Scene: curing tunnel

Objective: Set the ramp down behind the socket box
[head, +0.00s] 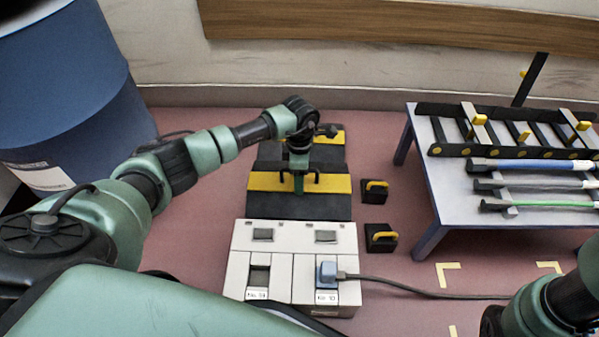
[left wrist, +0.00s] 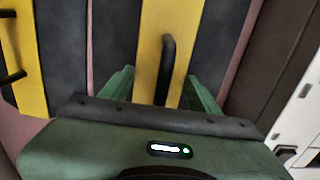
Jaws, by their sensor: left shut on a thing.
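The ramp (head: 335,206) is dark grey with a yellow stripe and black handles. It lies level just beyond the back edge of the white socket box (head: 240,270). I cannot tell whether it touches the floor or the box. My left gripper (head: 298,186) is shut on a handle in the yellow stripe. In the left wrist view, my left gripper (left wrist: 165,90) has its green fingers either side of the black handle (left wrist: 168,60) of the ramp (left wrist: 118,45). A blue plug (head: 327,272) sits in the box's right socket; the left one is empty.
A second striped ramp (head: 270,151) lies behind the first, with a narrow gap in the left wrist view. Two black blocks with yellow handles (head: 374,191) (head: 380,237) stand to the right. A cable (head: 420,292) runs right. A table (head: 432,190) and blue drum (head: 70,80) flank the area.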

